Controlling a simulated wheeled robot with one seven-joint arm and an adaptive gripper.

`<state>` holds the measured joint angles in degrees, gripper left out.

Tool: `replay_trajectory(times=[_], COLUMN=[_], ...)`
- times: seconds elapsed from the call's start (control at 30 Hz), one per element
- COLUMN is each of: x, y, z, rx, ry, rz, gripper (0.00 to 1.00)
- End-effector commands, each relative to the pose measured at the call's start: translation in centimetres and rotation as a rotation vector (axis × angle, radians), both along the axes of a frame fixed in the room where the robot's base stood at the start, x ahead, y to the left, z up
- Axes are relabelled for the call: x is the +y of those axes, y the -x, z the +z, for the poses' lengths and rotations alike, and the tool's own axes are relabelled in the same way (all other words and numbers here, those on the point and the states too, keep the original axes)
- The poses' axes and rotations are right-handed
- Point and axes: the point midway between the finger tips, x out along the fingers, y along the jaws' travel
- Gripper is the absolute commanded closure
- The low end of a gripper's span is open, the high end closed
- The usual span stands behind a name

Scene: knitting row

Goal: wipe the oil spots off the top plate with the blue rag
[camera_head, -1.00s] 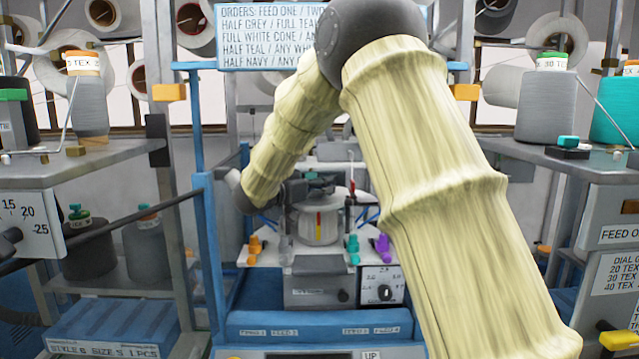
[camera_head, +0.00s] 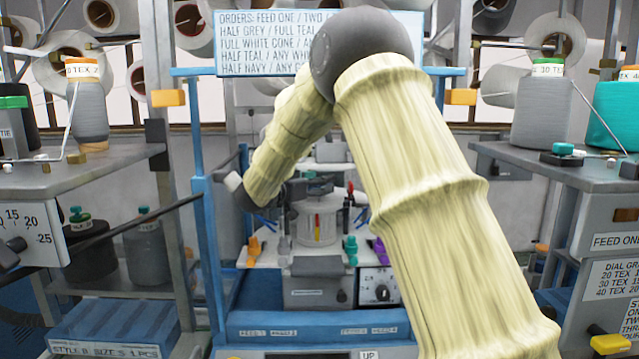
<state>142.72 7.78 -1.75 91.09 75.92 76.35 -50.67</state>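My arm rises from the lower right, bends at the dark elbow and comes down to a dark wrist left of the knitting machine. My gripper (camera_head: 298,189) seems to be the small dark shape beyond the wrist, beside the machine's central cylinder; its fingers are too small to make out. I cannot tell whether it holds anything. The pale top plate (camera_head: 272,256) lies around the machine's cylinder (camera_head: 318,229), partly hidden by my arm. I cannot make out oil spots on it. I cannot pick out the blue rag.
Orange clips (camera_head: 254,247), teal clips (camera_head: 350,250) and purple clips (camera_head: 379,250) stand around the plate. A blue post (camera_head: 207,245) rises close left of my wrist. Shelves with yarn cones (camera_head: 541,106) flank both sides. An orders sign (camera_head: 300,42) hangs behind my elbow.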

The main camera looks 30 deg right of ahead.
Motion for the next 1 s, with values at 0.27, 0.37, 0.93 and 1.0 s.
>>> replay_trajectory(times=[0.27,0.37,0.93,1.0], x=[1.2,1.5,0.6,0.4], y=[1.6,2.1,0.6,0.2], z=[0.2,0.1,-0.1,-0.1], rx=[0.0,0.002,0.004,0.003], ry=[-0.001,-0.002,-0.001,-0.001], rz=[0.004,0.003,0.002,0.002], gripper=[0.65,0.65,0.65,0.65])
